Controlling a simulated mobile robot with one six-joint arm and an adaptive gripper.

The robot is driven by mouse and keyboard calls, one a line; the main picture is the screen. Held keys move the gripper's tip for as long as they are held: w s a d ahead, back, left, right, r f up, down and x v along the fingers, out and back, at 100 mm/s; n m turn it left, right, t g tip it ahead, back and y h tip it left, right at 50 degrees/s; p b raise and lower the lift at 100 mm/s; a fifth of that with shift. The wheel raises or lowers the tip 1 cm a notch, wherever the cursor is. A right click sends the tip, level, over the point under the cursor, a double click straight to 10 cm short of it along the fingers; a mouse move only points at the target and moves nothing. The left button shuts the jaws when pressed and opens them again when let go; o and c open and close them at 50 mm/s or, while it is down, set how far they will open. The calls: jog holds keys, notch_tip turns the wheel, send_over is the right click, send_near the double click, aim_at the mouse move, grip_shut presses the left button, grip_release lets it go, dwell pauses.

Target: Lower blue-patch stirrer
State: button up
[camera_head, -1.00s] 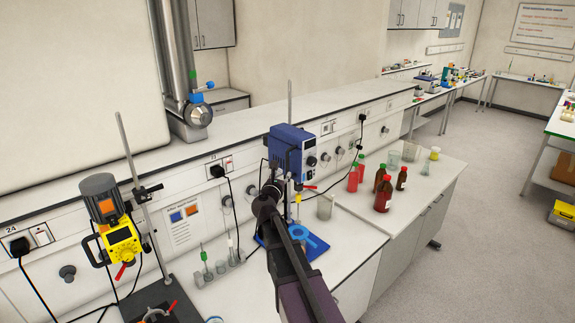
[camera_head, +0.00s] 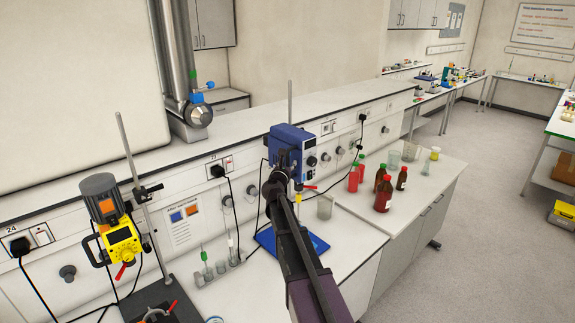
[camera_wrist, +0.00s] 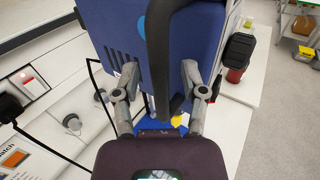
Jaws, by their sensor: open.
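The blue stirrer (camera_head: 288,138) is mounted on an upright rod above a blue base plate (camera_head: 268,240). In the wrist view its blue housing (camera_wrist: 108,38) fills the top middle, with a lighter blue round patch (camera_wrist: 141,24) on it. A black curved handle (camera_wrist: 160,65) runs down in front of the housing. My gripper (camera_wrist: 160,72) is open, one finger on each side of the handle, with gaps visible. In the head view my wrist (camera_head: 275,185) covers the stirrer's lower front. A yellow part (camera_wrist: 177,121) shows below the handle.
A yellow stirrer (camera_head: 122,240) on its own stand is at the left. A glass beaker (camera_head: 324,207) and red and brown bottles (camera_head: 383,194) stand right of the arm. Small tubes (camera_head: 220,265) stand at left. Black cables hang along the wall panel.

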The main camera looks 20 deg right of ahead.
jog(key=shift+c, duration=0.2)
grip_shut()
jog(key=shift+f, duration=0.15)
notch_tip(320, 180, down, 17)
jog(key=b, duration=1.7)
jog(key=shift+s, duration=0.15)
jog(key=shift+c, duration=1.6)
grip_release()
jog(key=o, duration=0.4)
jog(key=shift+f, duration=0.1)
jog(key=shift+c, duration=0.2)
